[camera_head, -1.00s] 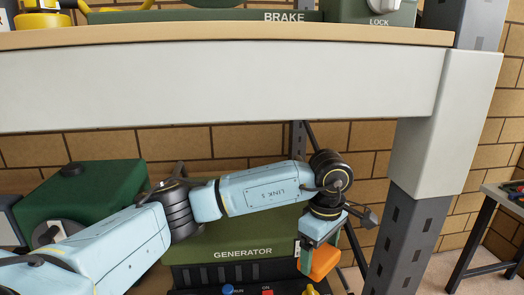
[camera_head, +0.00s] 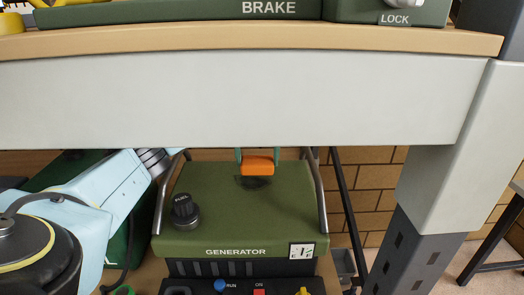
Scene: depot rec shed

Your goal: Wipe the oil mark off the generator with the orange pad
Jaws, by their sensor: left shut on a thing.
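The green generator (camera_head: 235,225) stands under the bench beam, its flat top showing. A dark oil mark (camera_head: 256,183) lies near the back of that top, partly hidden by the orange pad (camera_head: 257,167). My left gripper (camera_head: 257,158) is shut on the pad, with a teal finger at each side. The pad is at the back of the top, just above the mark in the picture; I cannot tell whether it touches the surface. The beam hides the rest of the gripper and wrist. My right gripper is not in view.
The pale beam (camera_head: 240,100) crosses low above the generator. Metal handle bars (camera_head: 318,195) flank its top, and a black knob (camera_head: 184,210) sticks up at left. A bench leg (camera_head: 425,225) stands at right. The front of the generator's top is clear.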

